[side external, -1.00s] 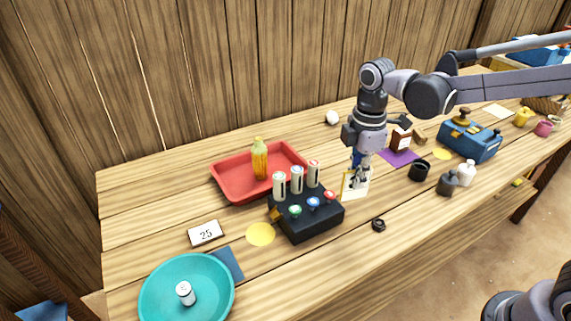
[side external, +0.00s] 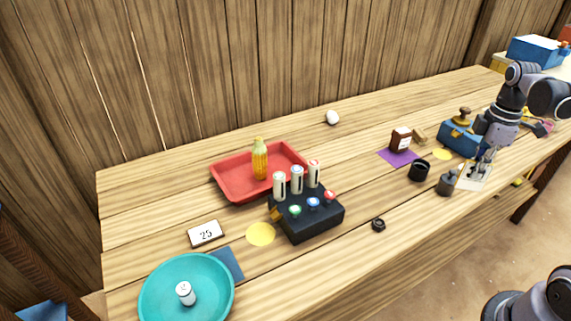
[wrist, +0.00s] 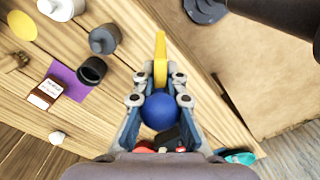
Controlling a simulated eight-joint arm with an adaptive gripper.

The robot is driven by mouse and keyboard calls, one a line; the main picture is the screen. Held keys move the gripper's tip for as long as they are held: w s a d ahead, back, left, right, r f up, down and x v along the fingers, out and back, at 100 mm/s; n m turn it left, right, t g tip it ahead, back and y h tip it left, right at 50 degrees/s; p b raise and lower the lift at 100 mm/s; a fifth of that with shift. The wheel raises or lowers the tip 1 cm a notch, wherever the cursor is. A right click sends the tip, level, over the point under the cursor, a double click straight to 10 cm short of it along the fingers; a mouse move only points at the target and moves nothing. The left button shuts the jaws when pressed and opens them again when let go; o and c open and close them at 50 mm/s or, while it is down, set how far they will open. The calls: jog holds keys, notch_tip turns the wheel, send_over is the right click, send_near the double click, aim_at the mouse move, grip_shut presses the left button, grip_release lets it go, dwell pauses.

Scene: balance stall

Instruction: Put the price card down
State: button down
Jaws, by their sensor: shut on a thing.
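My gripper (side external: 481,168) is at the right part of the bench in the side view, shut on a pale price card with a yellow edge (side external: 473,182). The card hangs beside the grey pot, near the bench's front edge; I cannot tell its height above the wood. In the wrist view, a yellow strip, seemingly the card's edge (wrist: 160,58), stands between my fingertips (wrist: 160,88). A blue ball (wrist: 160,110) shows between the fingers; I cannot tell what it belongs to. Another card (side external: 205,234), marked 25, lies at the left.
Beside the held card are the grey pot (side external: 446,185), a black cup (side external: 419,171) and a blue box (side external: 458,142). A brown box (side external: 401,139) stands on a purple square. Farther left are a black device (side external: 315,221) and a red tray (side external: 226,187). The wood between is mostly clear.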

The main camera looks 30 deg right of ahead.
jog(key=shift+w+a+f, duration=1.2)
jog(key=shift+w+f, duration=0.2)
jog(key=shift+f, duration=0.45)
jog(key=shift+w+a+f, duration=1.25)
jog(key=shift+w+f, duration=0.15)
jog(key=shift+f, duration=0.45)
jog(key=shift+w+a+f, duration=1.2)
jog(key=shift+w+f, duration=0.2)
jog(key=shift+f, duration=0.45)
jog(key=shift+f, duration=0.1)
jog(key=c, duration=1.4)
grip_release()
